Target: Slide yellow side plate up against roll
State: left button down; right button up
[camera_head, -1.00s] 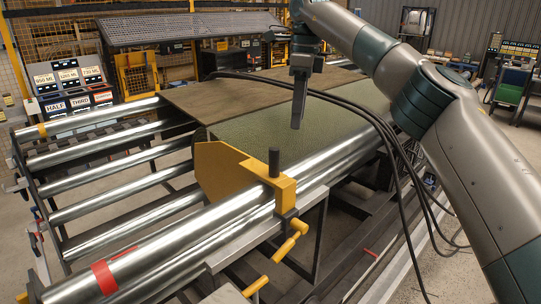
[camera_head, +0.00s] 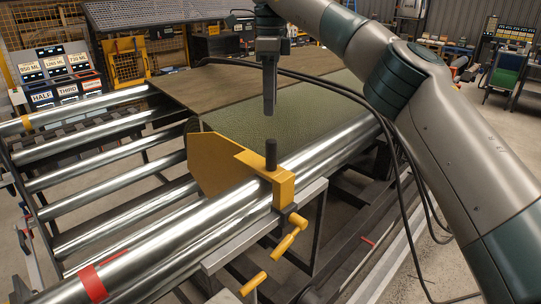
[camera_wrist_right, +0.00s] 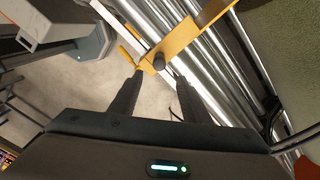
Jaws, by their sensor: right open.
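The yellow side plate (camera_head: 216,162) stands upright across the front metal rail, with a yellow bracket, a black knob (camera_head: 271,153) and yellow handles on the rail side. The green turf roll (camera_head: 290,118) lies behind the plate; the plate hides much of its near end, so I cannot tell whether they touch. My right gripper (camera_head: 269,108) points down, above and slightly behind the knob in the head view. In the right wrist view my right gripper (camera_wrist_right: 157,72) is open, its fingers apart with the black knob (camera_wrist_right: 159,62) showing between the tips. My left gripper is not in view.
Several shiny rollers (camera_head: 105,170) fill the left of the frame. A red band (camera_head: 92,283) marks the front rail. Black cables hang beside my right arm. A brown mat (camera_head: 220,85) lies behind the green turf. Bins and racks stand at the back.

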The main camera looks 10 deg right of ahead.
aim_at(272, 155)
notch_tip(272, 155, down, 4)
jog(key=shift+s+d+r+p, duration=0.1)
jog(key=shift+r+p, duration=0.1)
jog(key=shift+p, duration=0.1)
pick_arm(q)
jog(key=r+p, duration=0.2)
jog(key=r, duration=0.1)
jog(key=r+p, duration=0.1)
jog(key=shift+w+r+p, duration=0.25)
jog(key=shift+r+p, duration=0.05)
jog(key=shift+p, duration=0.1)
pick_arm(e)
notch_tip(272, 155, down, 12)
jog(key=shift+f, duration=0.25)
grip_shut()
jog(key=shift+d, duration=0.1)
